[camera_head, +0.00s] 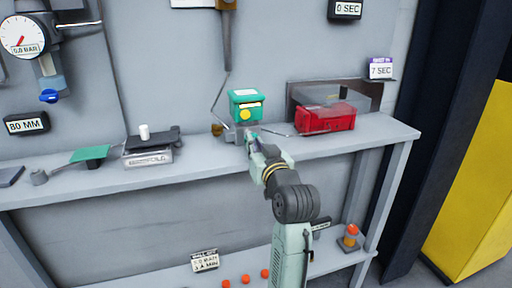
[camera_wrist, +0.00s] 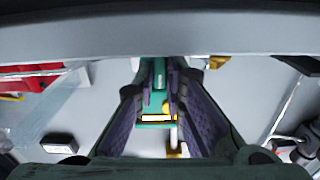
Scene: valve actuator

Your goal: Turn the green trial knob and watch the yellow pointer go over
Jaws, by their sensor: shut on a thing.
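A green actuator box (camera_head: 245,103) with a white label and a round yellow mark (camera_head: 245,114) stands upright on the grey shelf. My gripper (camera_head: 252,139) is at its lower front, shut on what appears to be the green trial knob, which my fingers mostly hide in the head view. In the wrist view my gripper (camera_wrist: 157,82) has its two purple-padded fingers on either side of a narrow green part (camera_wrist: 158,76). Part of the yellow pointer (camera_wrist: 168,108) shows between the fingers, but I cannot tell its exact direction.
A red box (camera_head: 326,117) sits under a clear cover to the right. A small scale-like device (camera_head: 149,157) and a green plate (camera_head: 90,154) lie to the left on the shelf (camera_head: 200,170). A pipe (camera_head: 226,45) hangs on the wall above.

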